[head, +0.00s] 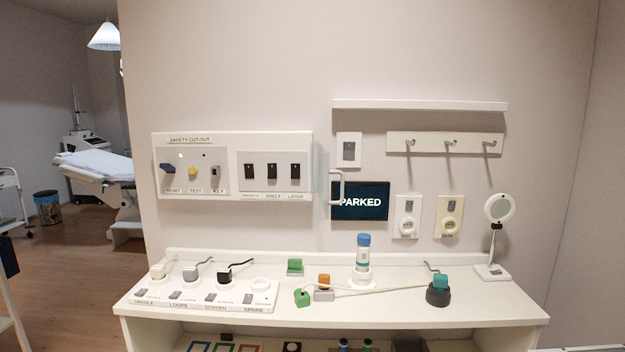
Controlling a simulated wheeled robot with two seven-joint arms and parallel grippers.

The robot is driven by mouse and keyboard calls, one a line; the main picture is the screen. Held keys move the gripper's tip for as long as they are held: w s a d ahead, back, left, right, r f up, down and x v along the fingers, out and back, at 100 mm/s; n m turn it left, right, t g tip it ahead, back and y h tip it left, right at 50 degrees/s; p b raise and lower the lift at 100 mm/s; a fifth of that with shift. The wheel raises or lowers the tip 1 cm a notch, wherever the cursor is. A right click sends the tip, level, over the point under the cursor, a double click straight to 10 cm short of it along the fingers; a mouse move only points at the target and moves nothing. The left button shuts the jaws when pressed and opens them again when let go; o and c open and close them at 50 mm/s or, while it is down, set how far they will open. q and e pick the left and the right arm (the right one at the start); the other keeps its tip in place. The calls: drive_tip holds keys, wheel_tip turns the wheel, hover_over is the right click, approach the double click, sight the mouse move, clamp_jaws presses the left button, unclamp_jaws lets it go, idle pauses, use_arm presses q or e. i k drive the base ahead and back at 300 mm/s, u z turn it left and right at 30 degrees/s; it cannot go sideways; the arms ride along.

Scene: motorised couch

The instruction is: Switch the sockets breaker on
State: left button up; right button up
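A white wall panel (232,165) hangs left of centre in the head view. The left breaker (249,172) has a label too blurred to read; the middle (271,171) is over "SHELF" and the right (295,171) over "LEDGE". I cannot tell their on or off positions. A clear cover (320,168) with a white handle (337,187) stands open at the panel's right. Neither gripper is in view.
Below, a white counter (400,308) holds a power strip (200,297) with plugs, a blue-capped bottle (363,255), a green and an orange plug, and a magnifier lamp (497,235). A screen (361,201) reads "PARKED". The space before the panel is clear.

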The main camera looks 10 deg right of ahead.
sight(249, 169)
drive_tip(key=z, duration=0.7)
drive_tip(key=i, duration=0.7)
drive_tip(key=z, duration=0.55)
drive_tip(key=i, duration=0.75)
drive_tip(key=u, duration=0.9)
drive_tip(key=i, duration=0.35)
drive_tip(key=u, duration=0.35)
